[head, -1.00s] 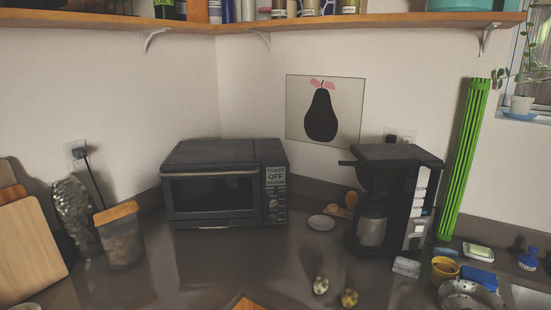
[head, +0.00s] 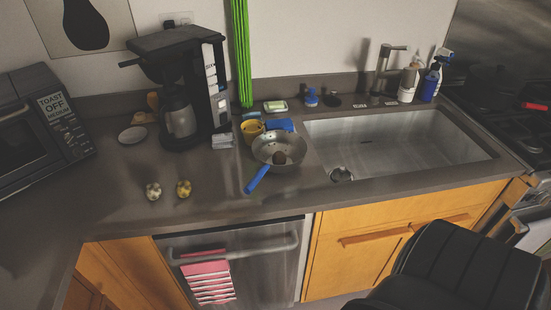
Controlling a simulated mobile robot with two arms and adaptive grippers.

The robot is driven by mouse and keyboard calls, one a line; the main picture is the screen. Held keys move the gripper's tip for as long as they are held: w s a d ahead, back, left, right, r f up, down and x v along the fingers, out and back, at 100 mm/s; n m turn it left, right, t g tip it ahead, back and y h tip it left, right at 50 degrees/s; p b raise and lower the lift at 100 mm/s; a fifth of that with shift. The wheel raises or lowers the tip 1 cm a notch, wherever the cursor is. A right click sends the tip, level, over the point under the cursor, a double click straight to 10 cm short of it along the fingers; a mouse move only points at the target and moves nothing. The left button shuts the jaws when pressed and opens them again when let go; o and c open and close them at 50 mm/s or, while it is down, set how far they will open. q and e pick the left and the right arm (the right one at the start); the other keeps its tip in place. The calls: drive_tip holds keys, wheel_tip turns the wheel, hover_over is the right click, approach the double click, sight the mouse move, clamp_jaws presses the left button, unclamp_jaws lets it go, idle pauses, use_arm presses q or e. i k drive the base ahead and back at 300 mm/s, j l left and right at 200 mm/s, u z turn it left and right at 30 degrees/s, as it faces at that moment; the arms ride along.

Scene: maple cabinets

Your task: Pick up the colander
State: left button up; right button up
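No thing in the head view is clearly a colander. A round, shallow metal pan-like vessel (head: 268,149) with a blue handle (head: 257,179) sits on the counter left of the sink. Its handle points to the front left, toward the counter edge. A small brown object (head: 280,158) shows in it. I cannot tell whether the vessel has holes. Neither of my grippers is in view.
The sink (head: 400,140) is right of the vessel. A yellow cup (head: 251,132) and a blue sponge-like item (head: 281,125) stand close behind it. A coffee maker (head: 178,85) is to the left. A black padded chair (head: 465,270) is in front of the sink cabinet.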

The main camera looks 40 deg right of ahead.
sight(295, 147)
drive_tip(key=z, duration=1.3)
